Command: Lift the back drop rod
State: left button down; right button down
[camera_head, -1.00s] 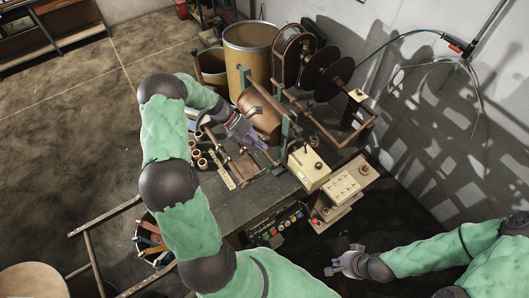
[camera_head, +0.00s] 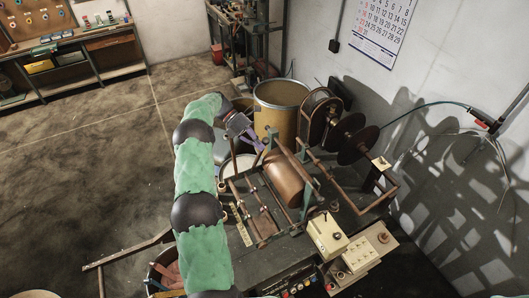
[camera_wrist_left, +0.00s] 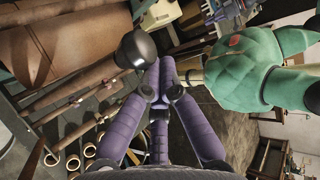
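My left gripper (camera_head: 262,151) is at the back left of the winding machine, above its frame and behind the copper roller (camera_head: 286,180). In the left wrist view its purple fingers (camera_wrist_left: 160,72) are drawn together at the tips, beside a dark ball knob (camera_wrist_left: 138,48). I cannot tell whether anything thin is between the tips. Several brown rods (camera_wrist_left: 82,91) run across the machine frame in that view. I cannot tell for sure which one is the back drop rod. My right gripper is out of view.
A large brown drum (camera_head: 276,112) stands just behind the machine. Dark reels (camera_head: 340,132) stand on its right. A cream control box (camera_head: 326,236) sits at the front right. Several small copper rings (camera_wrist_left: 75,162) lie left of the fingers in the wrist view.

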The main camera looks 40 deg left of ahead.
pick_arm(q)
jog(key=shift+w+a+r, duration=0.25)
jog(key=shift+a, duration=0.2)
jog(key=shift+w+a+r, duration=0.2)
jog(key=shift+a+r, duration=0.05)
jog(key=shift+a, duration=0.2)
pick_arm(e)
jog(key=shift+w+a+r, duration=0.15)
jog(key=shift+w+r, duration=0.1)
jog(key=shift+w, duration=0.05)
pick_arm(q)
jog(key=shift+r, duration=0.1)
notch_tip(320, 180, up, 10)
